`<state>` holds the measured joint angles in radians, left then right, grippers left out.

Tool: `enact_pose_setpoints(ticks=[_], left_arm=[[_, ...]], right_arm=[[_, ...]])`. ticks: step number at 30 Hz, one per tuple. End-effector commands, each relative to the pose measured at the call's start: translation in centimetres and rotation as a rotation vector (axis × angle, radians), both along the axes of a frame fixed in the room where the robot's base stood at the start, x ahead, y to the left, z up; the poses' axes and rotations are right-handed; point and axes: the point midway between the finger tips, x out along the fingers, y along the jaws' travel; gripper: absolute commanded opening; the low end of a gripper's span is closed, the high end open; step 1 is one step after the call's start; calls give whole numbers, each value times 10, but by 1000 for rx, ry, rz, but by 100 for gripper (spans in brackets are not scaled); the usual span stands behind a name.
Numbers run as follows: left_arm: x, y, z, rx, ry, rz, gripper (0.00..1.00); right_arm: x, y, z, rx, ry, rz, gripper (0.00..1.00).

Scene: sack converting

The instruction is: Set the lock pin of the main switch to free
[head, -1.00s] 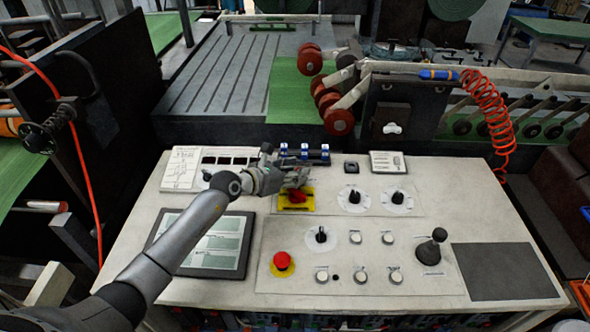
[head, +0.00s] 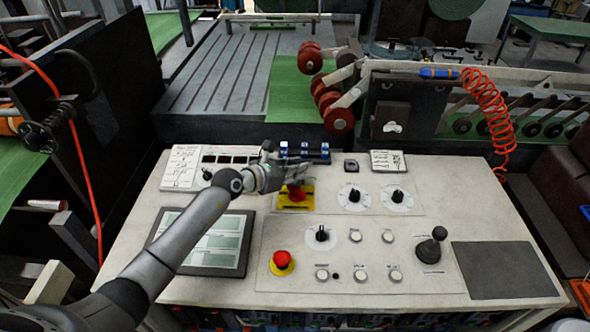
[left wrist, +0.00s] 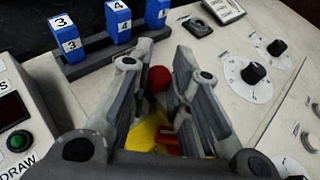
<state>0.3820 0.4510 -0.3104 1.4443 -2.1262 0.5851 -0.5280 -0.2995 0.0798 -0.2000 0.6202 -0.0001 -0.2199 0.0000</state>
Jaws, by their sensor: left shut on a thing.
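The main switch is a red handle on a yellow plate (head: 295,204) on the console, below the blue digit counters. In the left wrist view its yellow plate (left wrist: 146,132) and part of the red handle (left wrist: 167,139) show between my fingers. A round red knob (left wrist: 159,78), which looks like the head of the lock pin, is between the fingertips. My left gripper (head: 298,178) reaches over the upper part of the switch. In the left wrist view the gripper (left wrist: 160,65) is shut on the red knob. The exact contact and the pin's position are hidden. My right gripper is out of view.
Blue digit counters (head: 305,152) stand close behind the gripper. Two black dials (head: 376,196) are to the right. A red emergency button (head: 282,262), a joystick (head: 432,246) and a screen (head: 205,252) are nearer the front. The grey pad (head: 503,270) at right is clear.

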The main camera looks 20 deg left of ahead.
Motion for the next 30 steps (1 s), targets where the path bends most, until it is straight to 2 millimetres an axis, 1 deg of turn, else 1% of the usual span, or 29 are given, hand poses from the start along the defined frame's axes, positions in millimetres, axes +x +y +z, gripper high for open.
enact_pose_setpoints(ticks=[1, 7, 11, 19, 20, 24, 30], left_arm=[[3, 2, -5, 3, 4, 0, 0], [23, 7, -7, 4, 5, 0, 0], [28, 9, -5, 4, 7, 0, 0], [28, 10, -4, 4, 7, 1, 0], [28, 10, -4, 4, 7, 1, 21], [28, 10, -4, 4, 7, 1, 39], [28, 9, -3, 3, 5, 0, 40]], right_arm=[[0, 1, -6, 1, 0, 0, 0], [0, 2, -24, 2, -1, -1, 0], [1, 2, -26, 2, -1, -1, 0], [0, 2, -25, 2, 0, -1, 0], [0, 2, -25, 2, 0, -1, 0], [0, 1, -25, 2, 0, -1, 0], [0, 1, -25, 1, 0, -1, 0]])
